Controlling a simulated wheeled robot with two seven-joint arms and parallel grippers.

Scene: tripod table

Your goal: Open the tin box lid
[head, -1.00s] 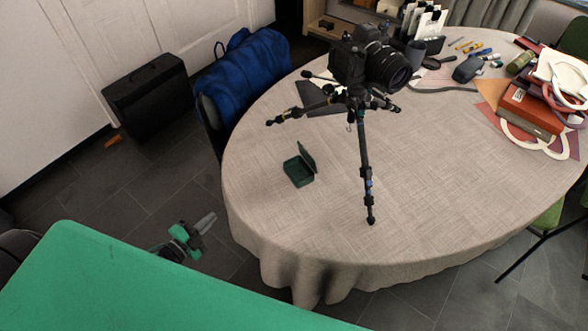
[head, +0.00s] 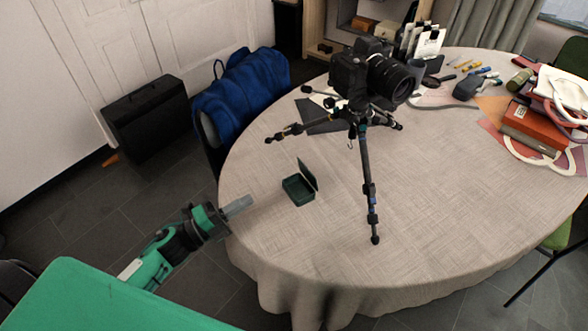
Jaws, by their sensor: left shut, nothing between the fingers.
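A small dark green tin box (head: 297,190) stands on the tablecloth near the table's left edge. Its lid (head: 308,173) is raised, standing up and tilted on the box's right side, and the inside of the box shows. My left gripper (head: 247,203) is left of the box, at the table's left edge, and apart from the box. Its fingers are shut with nothing between them. My right gripper does not show.
A camera (head: 370,78) on a small tripod (head: 364,160) stands right of the box, with its legs spread. Books (head: 533,125) and papers lie at the table's far right. The front of the round table (head: 450,195) is clear. A blue bag (head: 243,95) hangs beyond the left edge.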

